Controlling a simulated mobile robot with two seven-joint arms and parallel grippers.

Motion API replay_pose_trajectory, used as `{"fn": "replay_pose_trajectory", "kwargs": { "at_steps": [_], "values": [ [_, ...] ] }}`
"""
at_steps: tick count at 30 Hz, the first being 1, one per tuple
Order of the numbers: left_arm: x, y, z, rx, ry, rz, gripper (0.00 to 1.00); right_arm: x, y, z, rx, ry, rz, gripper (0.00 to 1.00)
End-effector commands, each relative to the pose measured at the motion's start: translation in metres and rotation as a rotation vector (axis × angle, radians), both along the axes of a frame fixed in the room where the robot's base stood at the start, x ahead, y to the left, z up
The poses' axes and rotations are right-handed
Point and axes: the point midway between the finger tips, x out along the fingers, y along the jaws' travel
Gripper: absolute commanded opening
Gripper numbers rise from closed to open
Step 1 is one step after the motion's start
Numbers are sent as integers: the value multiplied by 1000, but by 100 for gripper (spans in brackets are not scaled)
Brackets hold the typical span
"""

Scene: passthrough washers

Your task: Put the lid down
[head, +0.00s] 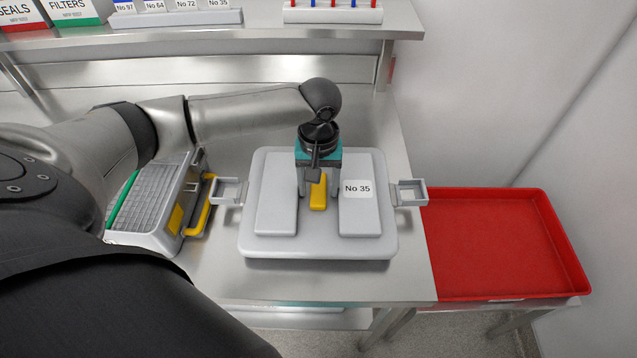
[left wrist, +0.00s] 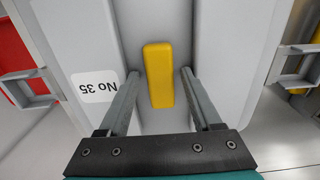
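The lid (head: 274,248) is a light grey rounded plate with two raised pads, a "No 35" label, a square bracket at each side and a yellow bar handle (head: 318,194) in the middle. It lies level over the steel bench; what is under it is hidden. My left gripper (head: 318,190) points down over the handle. In the left wrist view its fingers (left wrist: 160,72) stand apart on either side of the yellow handle (left wrist: 158,78), with gaps on both sides. The left gripper is open and holds nothing. My right gripper is not in view.
A grey unit (head: 150,205) with a ribbed face, a green edge and a yellow handle sits left of the lid. An empty red tray (head: 500,245) stands at the right. A shelf (head: 250,36) with labelled holders runs along the back. Bare bench lies in front of the lid.

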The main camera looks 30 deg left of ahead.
Motion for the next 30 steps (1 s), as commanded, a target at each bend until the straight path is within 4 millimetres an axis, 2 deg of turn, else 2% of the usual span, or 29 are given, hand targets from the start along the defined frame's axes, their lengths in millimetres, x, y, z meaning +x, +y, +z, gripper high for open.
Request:
{"fn": "replay_pose_trajectory", "kwargs": {
  "at_steps": [11, 14, 24, 30],
  "values": [
    [1, 1, 4, 1, -3, -1, 72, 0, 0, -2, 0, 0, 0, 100],
    [1, 0, 19, 0, -4, -1, 72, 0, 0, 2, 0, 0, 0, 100],
    [1, 0, 91, 0, -4, -1, 72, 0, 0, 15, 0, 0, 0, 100],
    [1, 0, 117, 0, -1, 1, 72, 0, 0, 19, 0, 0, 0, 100]
  ]
}}
